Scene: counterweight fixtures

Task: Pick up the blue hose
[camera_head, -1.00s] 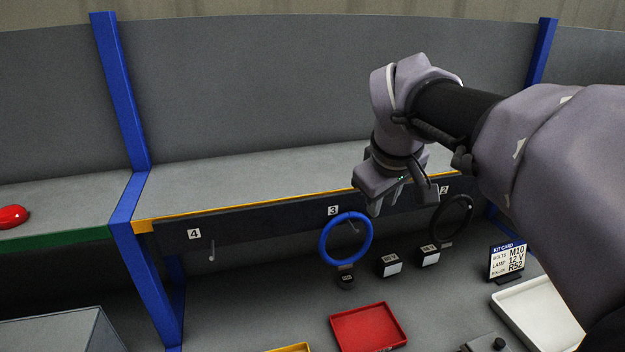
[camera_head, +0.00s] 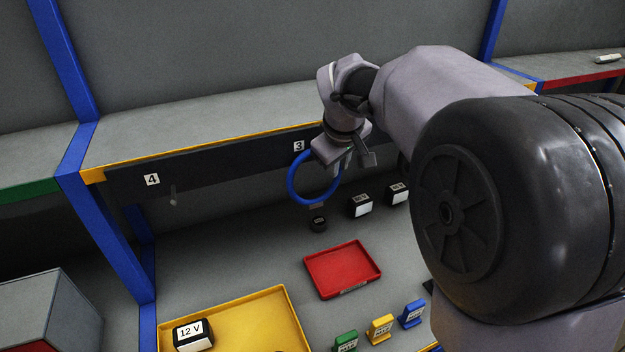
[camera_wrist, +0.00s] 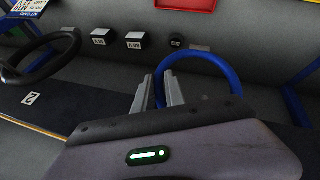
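The blue hose (camera_head: 291,183) is a ring hanging upright at the hook label 3 on the dark rail. In the wrist view the hose (camera_wrist: 202,55) arches beyond the fingers, and its lower part is hidden by my gripper body. My gripper (camera_head: 347,163) is at the ring's upper right side. In the wrist view my gripper (camera_wrist: 159,76) has its fingers apart, with the ring's near left side showing in the gap between them. I cannot tell whether either finger touches the hose.
A black ring (camera_wrist: 40,66) hangs at label 2 to one side. Small black boxes (camera_head: 360,206) and a round black part (camera_head: 318,224) stand on the surface below. A red tray (camera_head: 342,268) and a yellow tray (camera_head: 240,312) lie nearer. A blue post (camera_head: 101,220) stands at the left.

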